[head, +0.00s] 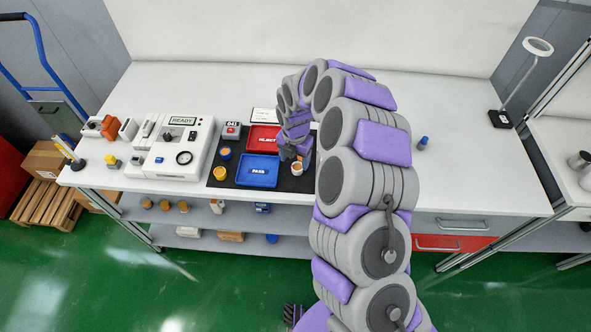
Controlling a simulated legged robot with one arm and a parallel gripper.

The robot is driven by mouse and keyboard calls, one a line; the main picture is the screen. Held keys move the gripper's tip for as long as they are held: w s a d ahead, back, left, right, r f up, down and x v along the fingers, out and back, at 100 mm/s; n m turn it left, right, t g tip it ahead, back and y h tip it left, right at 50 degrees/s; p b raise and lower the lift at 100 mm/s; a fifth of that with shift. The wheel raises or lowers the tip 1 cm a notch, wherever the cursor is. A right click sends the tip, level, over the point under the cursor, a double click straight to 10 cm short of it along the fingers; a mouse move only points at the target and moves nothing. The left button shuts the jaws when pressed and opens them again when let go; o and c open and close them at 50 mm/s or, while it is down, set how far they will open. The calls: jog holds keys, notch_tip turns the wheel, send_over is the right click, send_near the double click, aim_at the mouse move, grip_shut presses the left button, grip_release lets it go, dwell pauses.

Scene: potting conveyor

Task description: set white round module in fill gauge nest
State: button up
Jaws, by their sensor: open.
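A small white round piece with an orange-brown top (297,168), which looks like the white round module, stands on the dark mat below my gripper. My gripper (291,153) is open, right above and beside this piece; the fingers are small and partly hidden by my arm, so contact cannot be told. A white gauge unit (203,128) with a READY display and a dark knob stands to the left. A black-ringed round recess (184,158) on its front looks like the nest and seems empty.
A blue tray (258,183) and a red tray (263,147) lie on the dark mat (222,181). Orange round pieces (220,173) stand left of the blue tray. A blue bottle (422,143) stands right of my arm. The table's right side is mostly clear.

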aim_at(296, 168)
jog(key=f, duration=0.3)
jog(key=d+f+b, duration=0.1)
jog(key=shift+w+f, duration=0.15)
jog(key=shift+w, duration=0.2)
jog(key=shift+a+f, duration=0.25)
jog(key=shift+f, duration=0.05)
jog(key=shift+a, duration=0.15)
jog(key=shift+c, duration=0.4)
jog(key=shift+d, duration=0.3)
jog(key=c, duration=0.8)
jog(key=shift+a, duration=0.15)
jog(key=c, duration=0.3)
jog(key=shift+c, duration=0.2)
jog(key=shift+r, duration=0.2)
